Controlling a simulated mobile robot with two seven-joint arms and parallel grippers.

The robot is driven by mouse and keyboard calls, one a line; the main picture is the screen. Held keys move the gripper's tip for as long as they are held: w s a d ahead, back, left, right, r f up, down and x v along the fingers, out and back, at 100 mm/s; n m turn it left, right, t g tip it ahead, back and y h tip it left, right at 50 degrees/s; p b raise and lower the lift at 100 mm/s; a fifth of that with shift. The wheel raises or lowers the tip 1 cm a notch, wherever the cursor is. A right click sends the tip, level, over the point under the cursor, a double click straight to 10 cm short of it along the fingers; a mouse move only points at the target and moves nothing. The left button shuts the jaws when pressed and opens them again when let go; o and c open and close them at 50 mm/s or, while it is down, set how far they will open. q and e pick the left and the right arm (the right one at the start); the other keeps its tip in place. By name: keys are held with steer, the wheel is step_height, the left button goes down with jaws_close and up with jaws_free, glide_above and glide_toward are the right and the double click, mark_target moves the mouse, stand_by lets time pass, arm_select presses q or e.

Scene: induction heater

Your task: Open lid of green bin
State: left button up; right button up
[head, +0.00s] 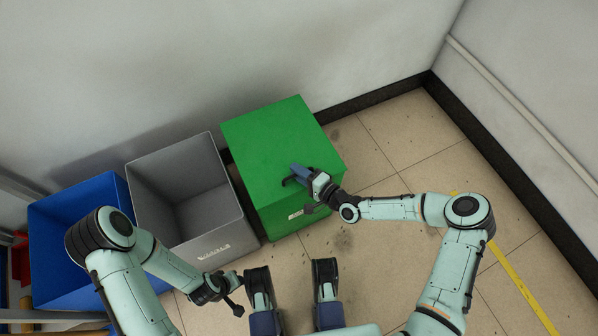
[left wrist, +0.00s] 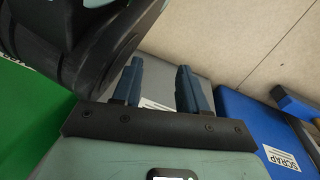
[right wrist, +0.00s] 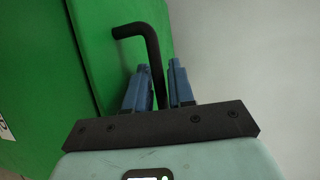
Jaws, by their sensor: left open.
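The green bin (head: 265,145) stands by the wall with its flat green lid lying closed on top. A black bent handle (right wrist: 152,45) stands out from the green surface in the right wrist view. My right gripper (head: 300,177) is at the bin's front right part, and in the right wrist view its blue fingers (right wrist: 160,88) are closed in on both sides of the handle. In the head view the fingers mostly cover the handle. My left gripper (head: 232,288) is empty and open, low in front of the grey bin; its parted fingers show in the left wrist view (left wrist: 158,85).
An open, empty-looking grey bin (head: 215,245) stands left of the green bin, and a blue bin (head: 60,220) stands further left. A wall is close behind the bins. Tiled floor (head: 395,150) with a yellow line (head: 525,290) is free to the right.

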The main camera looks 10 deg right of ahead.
jaws_close()
arm_select(q)
steer(key=w+d+r+t+p, duration=0.1)
steer(key=w+r+t+p, duration=0.1)
steer(key=w+r+p, duration=0.3)
arm_select(e)
steer(key=shift+g+h, duration=0.3)
steer(key=shift+g, duration=0.1)
steer(key=r, duration=0.1)
steer(key=r+b, duration=0.1)
steer(key=r, duration=0.2)
steer(key=shift+w+a+r, duration=0.1)
steer(key=shift+w+r, duration=0.25)
arm_select(q)
steer(key=s+d+r+m+g+h+p, duration=0.1)
steer(key=s+d+r+g+p, duration=0.3)
steer(key=s+r+p, duration=0.5)
steer(key=shift+s+d+r+h, duration=0.55)
steer(key=shift+s+r, duration=0.35)
steer(key=shift+s, duration=0.45)
arm_select(e)
steer(key=w+a+r+m+g+h, duration=0.1)
steer(key=w+r+g, duration=0.4)
steer(key=r, duration=0.8)
steer(key=shift+w+a+r+m+h, duration=0.15)
steer(key=shift+w+a+m+h, duration=0.25)
steer(key=shift+w+a+h, duration=0.55)
steer(key=shift+w+d, duration=0.15)
steer(key=shift+d, duration=0.15)
jaws_free()
